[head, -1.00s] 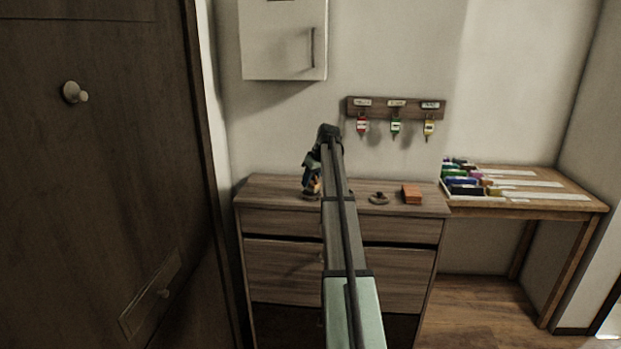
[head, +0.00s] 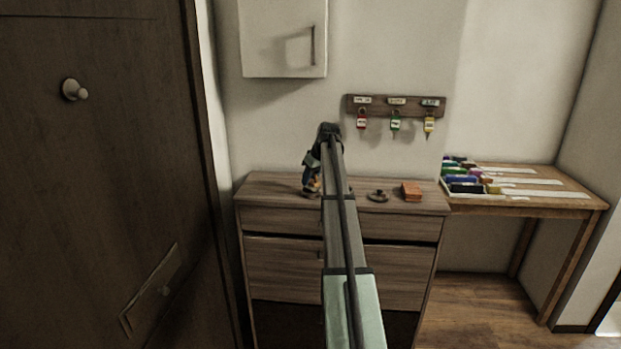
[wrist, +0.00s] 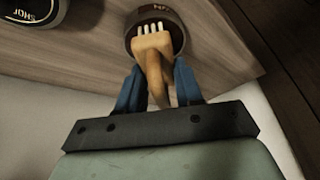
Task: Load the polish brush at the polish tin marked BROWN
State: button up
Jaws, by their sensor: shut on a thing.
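My gripper (wrist: 160,92) has blue fingers shut on the polish brush (wrist: 152,50), which has a tan wooden body and a row of pale bristles. In the wrist view the bristles overlap a round dark-brown tin (wrist: 179,36). I cannot tell whether they touch it. The tin's label is partly hidden by the brush; only a letter or so at its edge shows. Another round dark tin (wrist: 28,14) with pale lettering is cut off at the top left. In the head view my gripper (head: 311,184) is low over the left of the dresser top, partly behind my arm.
The wooden dresser (head: 270,188) also bears a small dark round dish (head: 378,196) and an orange block (head: 411,192). Tagged keys hang from a rack (head: 395,106) above. A white cabinet (head: 280,40) is on the wall. A side table (head: 560,190) stands right.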

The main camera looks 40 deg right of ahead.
jog(key=shift+f, duration=0.35)
dwell(0.7)
jog(key=shift+r, duration=0.1)
jog(key=shift+r, duration=3.4)
